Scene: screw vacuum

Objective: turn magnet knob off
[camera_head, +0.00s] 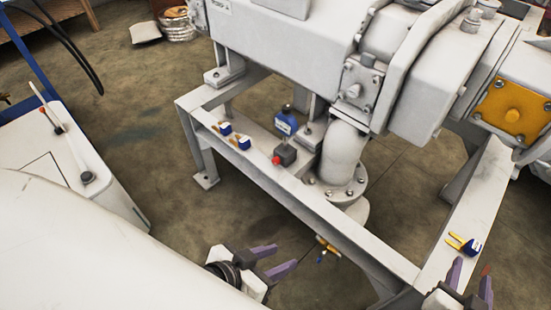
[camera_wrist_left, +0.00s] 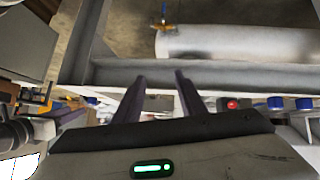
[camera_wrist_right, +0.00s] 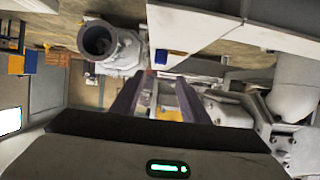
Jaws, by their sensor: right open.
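A dark grey block (camera_head: 287,153) with a red knob (camera_head: 276,160) sits on the near beam of the white frame. The red knob also shows in the left wrist view (camera_wrist_left: 232,104), right of the fingers. My left gripper (camera_head: 284,256) is open and empty, in front of and below that beam, well apart from the knob. My right gripper (camera_head: 471,268) is open and empty at the lower right, near the frame's right beam. The right wrist view shows its spread fingers (camera_wrist_right: 161,78) with nothing held.
A blue device (camera_head: 286,123) stands behind the knob, and small blue-and-white pieces (camera_head: 225,128) lie left of it. A blue-and-yellow forked piece (camera_head: 467,244) lies on the right beam. A white flanged pipe (camera_head: 345,155) and large machine housing stand behind. A yellow-and-blue valve (camera_head: 326,249) hangs below the beam.

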